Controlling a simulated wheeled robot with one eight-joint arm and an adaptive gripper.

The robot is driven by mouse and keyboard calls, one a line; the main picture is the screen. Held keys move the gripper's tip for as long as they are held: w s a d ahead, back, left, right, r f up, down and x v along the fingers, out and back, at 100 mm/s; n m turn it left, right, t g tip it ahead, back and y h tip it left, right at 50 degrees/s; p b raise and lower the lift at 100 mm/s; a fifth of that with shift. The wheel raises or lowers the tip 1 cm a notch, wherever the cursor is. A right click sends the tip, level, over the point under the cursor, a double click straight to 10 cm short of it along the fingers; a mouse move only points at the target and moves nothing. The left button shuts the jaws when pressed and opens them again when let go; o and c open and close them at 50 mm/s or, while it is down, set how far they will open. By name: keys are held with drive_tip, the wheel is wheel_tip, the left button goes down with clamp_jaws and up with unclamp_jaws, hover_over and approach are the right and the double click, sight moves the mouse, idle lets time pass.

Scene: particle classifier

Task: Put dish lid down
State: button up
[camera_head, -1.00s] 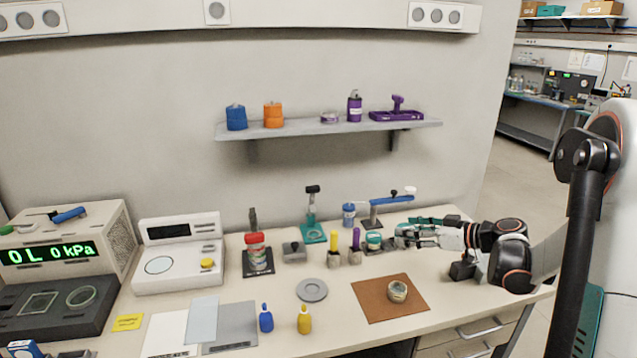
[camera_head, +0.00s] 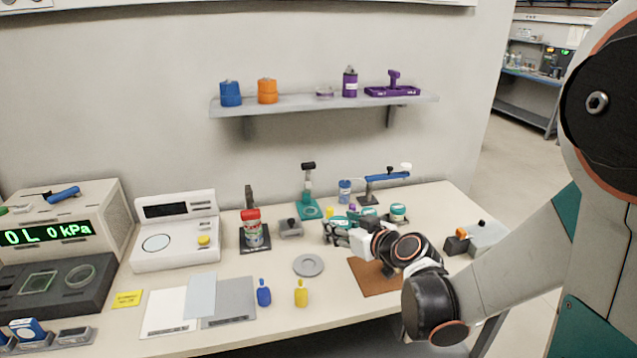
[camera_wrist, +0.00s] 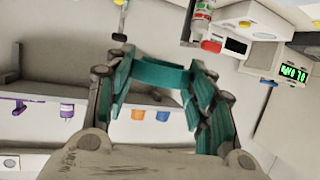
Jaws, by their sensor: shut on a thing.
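My gripper (camera_head: 334,232) is over the table's middle, left of the teal-topped jars. In the wrist camera, my gripper (camera_wrist: 160,82) has its teal fingers closed on a flat teal piece (camera_wrist: 158,74), seen nearly edge-on, which appears to be the dish lid. In the head camera the lid cannot be told apart from the fingers. The brown mat (camera_head: 370,283) is partly covered by my arm, and the dish on it is hidden. A grey round plate (camera_head: 308,265) lies bare on the table, left of the mat.
Blue (camera_head: 264,292) and yellow (camera_head: 301,292) bottles stand in front of the plate. A teal-topped jar (camera_head: 397,213) is right of my gripper. Grey sheets (camera_head: 228,302) lie at left.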

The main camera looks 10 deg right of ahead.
drive_tip(key=w+d+n+g+y, duration=0.1)
drive_tip(key=w+d+n+y, duration=0.1)
drive_tip(key=d, duration=0.8)
drive_tip(key=w+d+n+g+y, duration=0.1)
drive_tip(key=w+d+y, duration=0.1)
drive_tip(key=d, duration=0.8)
drive_tip(key=shift+w+f+n, duration=0.4)
drive_tip(key=shift+w+f, duration=0.05)
drive_tip(key=shift+w, duration=0.25)
wheel_tip(320, 180, down, 20)
drive_tip(key=b, duration=0.7)
drive_tip(key=shift+r, duration=0.2)
drive_tip(key=shift+f+b, duration=0.2)
drive_tip(key=shift+b, duration=0.1)
drive_tip(key=o, duration=1)
drive_tip(key=shift+c, duration=0.2)
drive_tip(key=shift+p, duration=0.3)
